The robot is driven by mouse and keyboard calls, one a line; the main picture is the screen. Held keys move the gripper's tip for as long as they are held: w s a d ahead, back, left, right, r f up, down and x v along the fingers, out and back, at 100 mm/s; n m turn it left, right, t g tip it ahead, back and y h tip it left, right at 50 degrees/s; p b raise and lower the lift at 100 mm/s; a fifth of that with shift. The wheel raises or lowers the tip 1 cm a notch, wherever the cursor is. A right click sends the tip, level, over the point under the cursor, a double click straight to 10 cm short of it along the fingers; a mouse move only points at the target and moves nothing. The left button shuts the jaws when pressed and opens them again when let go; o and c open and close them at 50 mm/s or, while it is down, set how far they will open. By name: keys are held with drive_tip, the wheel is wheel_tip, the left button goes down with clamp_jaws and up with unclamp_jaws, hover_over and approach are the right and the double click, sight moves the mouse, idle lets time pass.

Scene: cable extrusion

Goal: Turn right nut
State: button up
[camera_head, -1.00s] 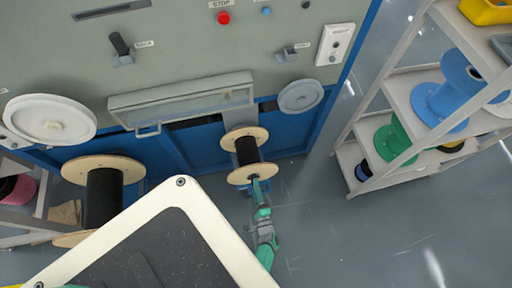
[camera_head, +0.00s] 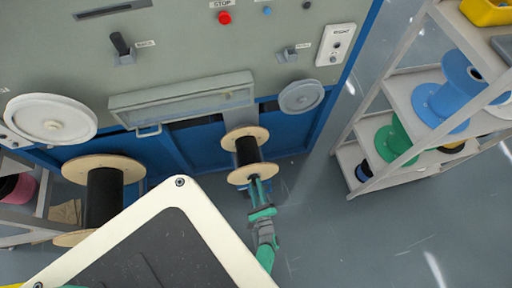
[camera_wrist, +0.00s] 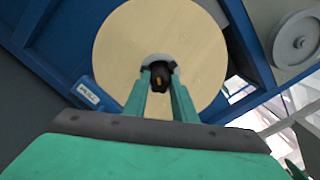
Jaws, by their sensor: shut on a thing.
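The right spool (camera_head: 247,152), with pale wooden flanges and a black core, sits on the machine's lower front in the head view. Its round front flange (camera_wrist: 190,35) fills the upper middle of the wrist view. A small dark nut (camera_wrist: 158,72) with a yellowish middle is at the flange's centre, with a grey ring behind it. My gripper (camera_wrist: 159,84) has its two green fingers on either side of the nut, shut on it. In the head view my gripper (camera_head: 258,184) reaches the spool's near end from below; the nut is hidden there.
A larger black spool (camera_head: 103,197) stands at the left. A shelf rack (camera_head: 378,108) with blue and green reels is at the right. The machine's grey panel (camera_head: 185,40) rises behind. Floor (camera_head: 325,225) between gripper and rack is clear.

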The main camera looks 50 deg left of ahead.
drive_tip(key=shift+w+d+f, duration=0.1)
drive_tip(key=shift+d, duration=0.05)
drive_tip(key=o, duration=0.8)
drive_tip(key=shift+o, duration=1.2)
drive_tip(key=shift+a, duration=0.2)
drive_tip(key=v, duration=1.1)
